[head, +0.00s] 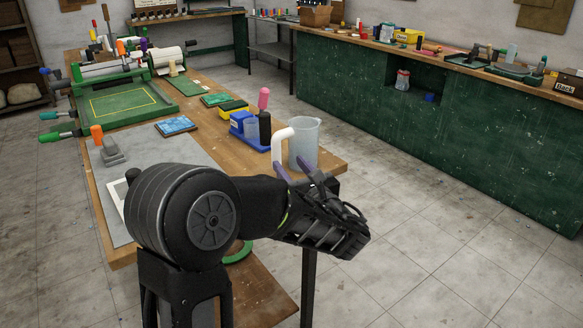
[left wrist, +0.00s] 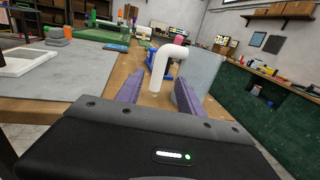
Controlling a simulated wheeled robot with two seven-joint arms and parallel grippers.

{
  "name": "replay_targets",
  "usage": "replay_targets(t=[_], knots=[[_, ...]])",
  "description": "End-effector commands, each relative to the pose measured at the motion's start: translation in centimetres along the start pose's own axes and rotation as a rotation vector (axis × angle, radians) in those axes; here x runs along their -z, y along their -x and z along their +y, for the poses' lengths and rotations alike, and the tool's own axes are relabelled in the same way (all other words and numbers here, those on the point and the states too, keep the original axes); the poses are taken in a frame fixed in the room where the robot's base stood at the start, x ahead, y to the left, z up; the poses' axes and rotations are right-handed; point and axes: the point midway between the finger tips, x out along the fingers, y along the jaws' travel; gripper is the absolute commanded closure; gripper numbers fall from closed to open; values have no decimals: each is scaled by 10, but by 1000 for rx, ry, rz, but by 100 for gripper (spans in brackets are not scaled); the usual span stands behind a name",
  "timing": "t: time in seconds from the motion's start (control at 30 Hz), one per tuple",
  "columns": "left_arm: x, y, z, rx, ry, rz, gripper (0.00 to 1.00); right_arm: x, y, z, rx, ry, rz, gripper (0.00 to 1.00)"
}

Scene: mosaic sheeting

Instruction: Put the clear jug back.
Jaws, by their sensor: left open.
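The clear jug (head: 305,145) stands upright at the near right end of the wooden bench, with its thick white handle (head: 283,146) facing left. My left gripper (head: 292,171) is open, its purple fingers reaching up at the jug from the near side. In the left wrist view the white handle (left wrist: 163,66) shows between the two open fingers, and the clear jug (left wrist: 203,72) is partly behind the right finger. I cannot tell whether a finger touches the jug or handle. My right gripper is not in view.
Behind the jug are a blue holder (head: 257,138) with a dark pink-topped tool, and a yellow block (head: 233,112). A blue patterned tile (head: 176,126) and a grey mat (head: 150,152) lie to the left. A green counter (head: 420,125) runs along the right, past open floor.

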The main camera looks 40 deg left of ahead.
Motion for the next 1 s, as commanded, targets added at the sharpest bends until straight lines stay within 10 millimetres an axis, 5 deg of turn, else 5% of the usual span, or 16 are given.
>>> replay_targets(t=[0.4, 0.57, 0.67, 0.83, 0.97, 1.0], knots=[[1, 0, 0, 0, 0, 2, 55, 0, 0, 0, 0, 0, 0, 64], [26, 3, -1, 1, 1, 70, 55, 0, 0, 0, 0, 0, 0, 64], [68, 10, 0, -5, 10, 188, 55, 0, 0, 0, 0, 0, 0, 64], [181, 50, 11, -61, 63, 524, 55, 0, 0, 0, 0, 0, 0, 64], [288, 122, 33, -196, 166, 876, 55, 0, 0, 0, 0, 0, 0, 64], [319, 153, 41, -264, 214, 992, 55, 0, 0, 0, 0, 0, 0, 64]])
